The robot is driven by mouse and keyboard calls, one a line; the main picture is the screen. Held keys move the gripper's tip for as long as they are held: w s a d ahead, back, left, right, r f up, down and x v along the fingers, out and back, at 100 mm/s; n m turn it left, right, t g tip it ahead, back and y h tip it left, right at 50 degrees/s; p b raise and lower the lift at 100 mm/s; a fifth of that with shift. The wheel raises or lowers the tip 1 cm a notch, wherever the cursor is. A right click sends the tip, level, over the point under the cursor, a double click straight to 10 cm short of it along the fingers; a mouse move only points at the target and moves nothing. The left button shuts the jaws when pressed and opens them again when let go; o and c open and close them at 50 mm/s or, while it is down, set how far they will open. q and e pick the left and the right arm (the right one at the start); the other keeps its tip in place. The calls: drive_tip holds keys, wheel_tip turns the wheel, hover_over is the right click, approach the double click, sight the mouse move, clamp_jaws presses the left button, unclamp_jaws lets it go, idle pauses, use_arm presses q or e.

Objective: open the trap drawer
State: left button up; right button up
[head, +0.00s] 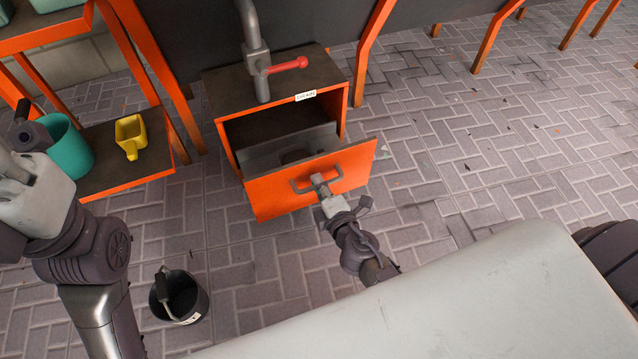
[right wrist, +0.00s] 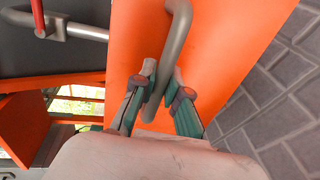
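The trap drawer (head: 275,198) has an orange front with a grey bar handle (head: 302,187). It stands pulled out from its orange cabinet with a dark top (head: 340,82), and the inside shows. A small brownish shape lies in it, too unclear to name. My right gripper (head: 320,184) is at the handle. In the right wrist view its two green-sided fingers (right wrist: 163,82) lie close on either side of the handle bar (right wrist: 176,45), closed on it. My left arm comes in at the left edge of the head view; its fingers do not show clearly.
A pipe with a red lever valve (head: 288,65) rises from the cabinet top. At left, an orange shelf (head: 120,180) bears a teal bucket (head: 68,150) and a yellow scoop (head: 130,135). A black bucket (head: 180,298) stands on the floor. The brick floor at right is open.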

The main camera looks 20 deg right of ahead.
drive_tip(key=o, duration=0.4)
drive_tip(key=shift+o, duration=0.2)
drive_tip(key=v, duration=1.2)
